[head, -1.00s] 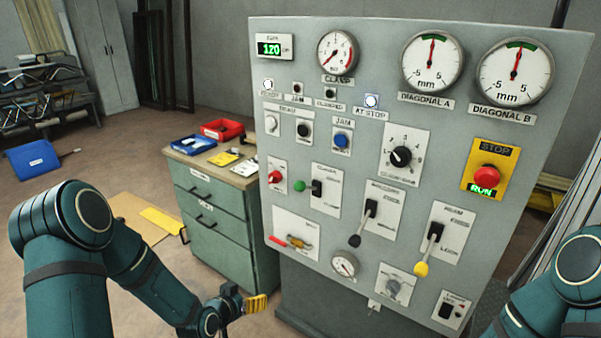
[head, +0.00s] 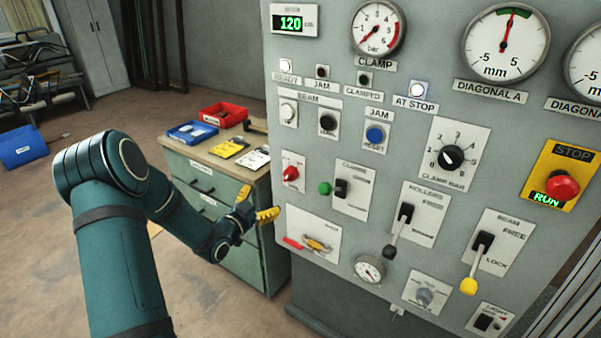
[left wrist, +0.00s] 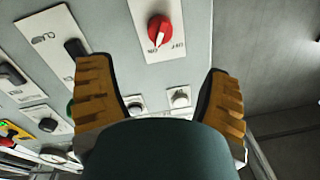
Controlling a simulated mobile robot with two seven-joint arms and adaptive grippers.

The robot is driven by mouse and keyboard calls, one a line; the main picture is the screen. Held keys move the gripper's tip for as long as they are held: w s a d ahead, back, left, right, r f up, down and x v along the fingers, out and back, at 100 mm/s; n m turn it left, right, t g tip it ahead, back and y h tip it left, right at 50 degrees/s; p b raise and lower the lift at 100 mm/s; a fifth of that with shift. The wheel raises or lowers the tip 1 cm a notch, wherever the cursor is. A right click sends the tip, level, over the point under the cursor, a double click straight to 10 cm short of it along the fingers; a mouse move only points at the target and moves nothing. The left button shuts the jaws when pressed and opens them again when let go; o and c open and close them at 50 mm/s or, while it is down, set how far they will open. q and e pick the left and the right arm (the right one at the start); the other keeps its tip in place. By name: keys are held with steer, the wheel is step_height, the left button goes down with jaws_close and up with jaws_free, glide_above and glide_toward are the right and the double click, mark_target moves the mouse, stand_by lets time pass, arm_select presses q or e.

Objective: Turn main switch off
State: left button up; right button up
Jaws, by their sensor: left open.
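The main switch (head: 291,173) is a red rotary knob on a white plate at the left edge of the grey control panel. In the left wrist view the red knob (left wrist: 158,31) shows ON and OFF labels, and its white mark seems to point toward ON. My left gripper (head: 256,204) is open and empty, left of and below the knob in the head view, apart from it. In the left wrist view its two yellow-padded fingers (left wrist: 160,72) are spread, with the knob beyond them and between them. My right gripper is out of view.
A green drawer cabinet (head: 215,178) with red and blue trays stands behind my left gripper.

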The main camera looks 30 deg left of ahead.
mark_target(286, 178)
arm_select(q)
steer(key=w, duration=0.9)
steer(key=w+b, duration=0.1)
steer(key=w, duration=0.3)
steer(key=shift+w+d+r, duration=0.1)
steer(key=shift+w+d, duration=0.2)
steer(key=shift+w, duration=0.1)
